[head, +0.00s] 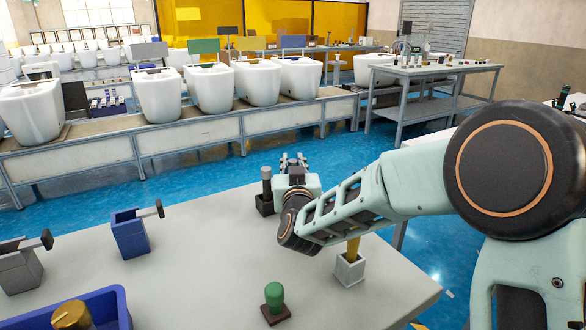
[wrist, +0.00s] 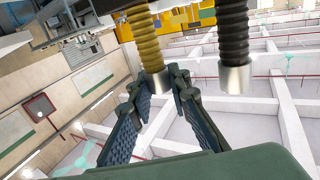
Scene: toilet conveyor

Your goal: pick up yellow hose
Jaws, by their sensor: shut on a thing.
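The yellow hose (wrist: 145,40) is a ribbed, gold-yellow tube with a silver end in the wrist view. Its silver end lies between the fingers of my gripper (wrist: 157,98), which is shut on it. A dark ribbed hose (wrist: 234,30) with a silver end hangs beside it on the right, apart from the fingers. In the head view my gripper (head: 293,161) is over the far edge of the grey table, fingers pointing away. The hoses cannot be made out in the head view.
On the table (head: 210,265) stand a black holder (head: 264,206), a grey holder with a yellow handle (head: 350,270), a green-topped piece (head: 275,296), a blue holder (head: 130,235) and a blue bin (head: 108,300). Beyond a blue floor, a conveyor (head: 190,137) carries several white toilets.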

